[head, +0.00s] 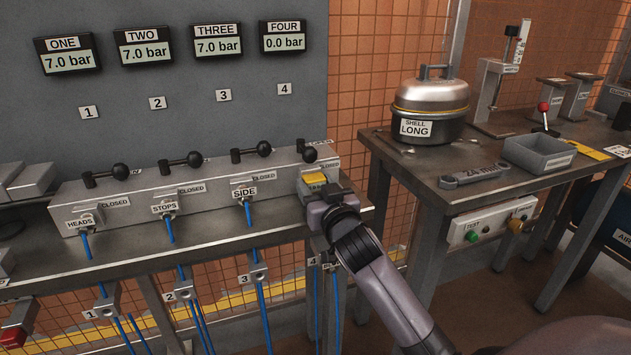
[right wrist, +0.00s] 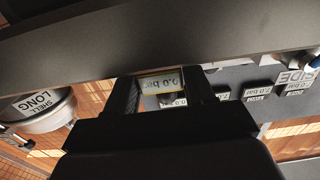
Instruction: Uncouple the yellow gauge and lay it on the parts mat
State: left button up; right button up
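The yellow gauge (head: 314,178) sits at the right end of the grey manifold, at station four. The gauge's coupling is hidden. My left gripper is out of view. A flat yellow piece (head: 590,152) lies on the right bench; I cannot tell whether it is the parts mat.
Black-knobbed valve levers (head: 264,149) stand along the manifold (head: 130,196), left of the gauge. The right bench holds a round shell pot (head: 430,110), a spanner (head: 475,175) and a grey bin (head: 538,153). A gap separates the two benches.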

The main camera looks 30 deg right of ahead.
aim_at(317, 187)
jog(key=c, duration=0.7)
jog(key=shift+o, duration=0.2)
jog(key=shift+p+v, duration=0.85)
jog(key=shift+v, duration=2)
jog(key=shift+s+p, duration=0.15)
jog(key=shift+p, duration=0.15)
